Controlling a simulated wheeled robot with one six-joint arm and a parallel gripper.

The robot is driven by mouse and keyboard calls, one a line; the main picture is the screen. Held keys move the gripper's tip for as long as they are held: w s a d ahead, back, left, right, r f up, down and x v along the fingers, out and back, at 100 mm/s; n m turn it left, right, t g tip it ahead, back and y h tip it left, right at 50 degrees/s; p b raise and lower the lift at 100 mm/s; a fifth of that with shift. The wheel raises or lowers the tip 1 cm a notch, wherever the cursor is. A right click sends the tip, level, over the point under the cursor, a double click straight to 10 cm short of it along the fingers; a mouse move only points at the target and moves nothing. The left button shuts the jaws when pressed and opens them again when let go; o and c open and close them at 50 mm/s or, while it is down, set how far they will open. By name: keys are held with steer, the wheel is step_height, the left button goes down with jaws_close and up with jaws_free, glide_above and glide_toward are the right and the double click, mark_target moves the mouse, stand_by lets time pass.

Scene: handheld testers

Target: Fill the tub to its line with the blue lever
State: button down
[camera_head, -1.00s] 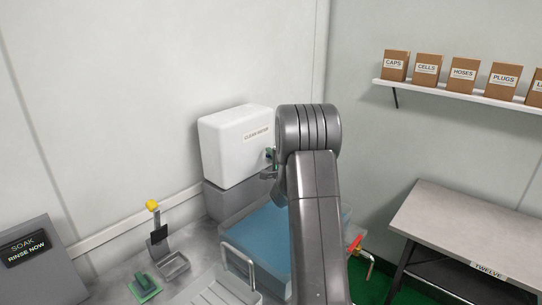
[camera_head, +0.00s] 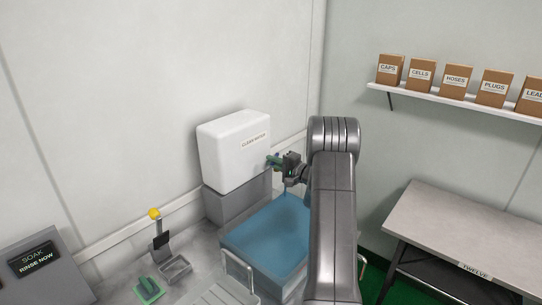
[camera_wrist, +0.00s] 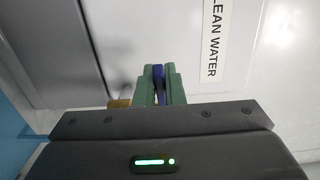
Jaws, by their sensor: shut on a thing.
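The white tank (camera_head: 233,150) labelled CLEAN WATER stands on a grey block at the back of the bench. My gripper (camera_head: 275,161) is at the tank's right side, near its spout. In the wrist view its green fingers (camera_wrist: 160,84) are shut on the blue lever (camera_wrist: 159,82), which shows as a narrow strip between them. The tub (camera_head: 262,274) stands below and holds blue water (camera_head: 272,232). A faint bluish streak shows between the gripper and the tub, perhaps running water. My arm hides the tub's right side. I cannot make out the fill line.
A grey box with a SOAK / RINSE NOW display (camera_head: 36,259) stands at the left. A yellow-topped stand (camera_head: 155,214) and a green-based item (camera_head: 149,289) are left of the tub. A side table (camera_head: 455,230) and a shelf of boxes (camera_head: 455,92) are at the right.

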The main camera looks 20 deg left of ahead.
steer(key=shift+d+n+g+p, duration=0.3)
steer(key=shift+n+g+p, duration=0.2)
steer(key=shift+g, duration=0.3)
steer(key=c, duration=1.5)
jaws_free()
steer(key=d, duration=0.4)
steer(key=s+d+b, duration=0.1)
steer(key=d, duration=0.4)
steer(key=s+d+b, duration=0.1)
steer(key=d, duration=0.3)
steer(key=shift+s+d, duration=0.1)
steer(key=shift+d, duration=0.25)
